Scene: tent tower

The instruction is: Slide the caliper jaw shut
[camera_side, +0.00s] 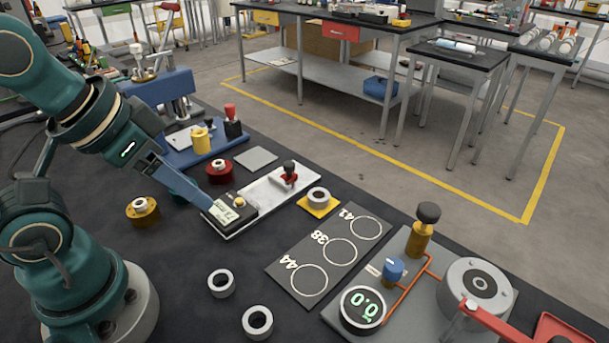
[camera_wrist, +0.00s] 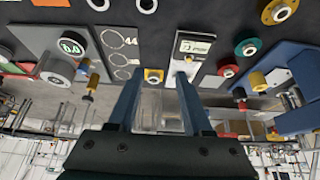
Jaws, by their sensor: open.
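The caliper (camera_side: 262,199) is a white plate with a dark digital readout box (camera_side: 230,213) at its near left end. Its red jaw (camera_side: 289,179) with a black knob sits towards the far right end of the plate, apart from the box. My gripper (camera_side: 205,203) is above the bench by the readout end in the side view. In the wrist view my gripper (camera_wrist: 157,76) shows two separated fingers with nothing between them. The caliper (camera_wrist: 195,45) is partly behind the right finger there, and the red jaw cannot be made out. The digits are too small to read surely.
A steel ring on a yellow pad (camera_side: 318,201) stands right of the caliper. A dark board with three circles (camera_side: 325,255), loose rings (camera_side: 221,283) and a gauge plate (camera_side: 362,308) lie nearer. A red ringed part (camera_side: 219,170) and grey square (camera_side: 256,158) are behind.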

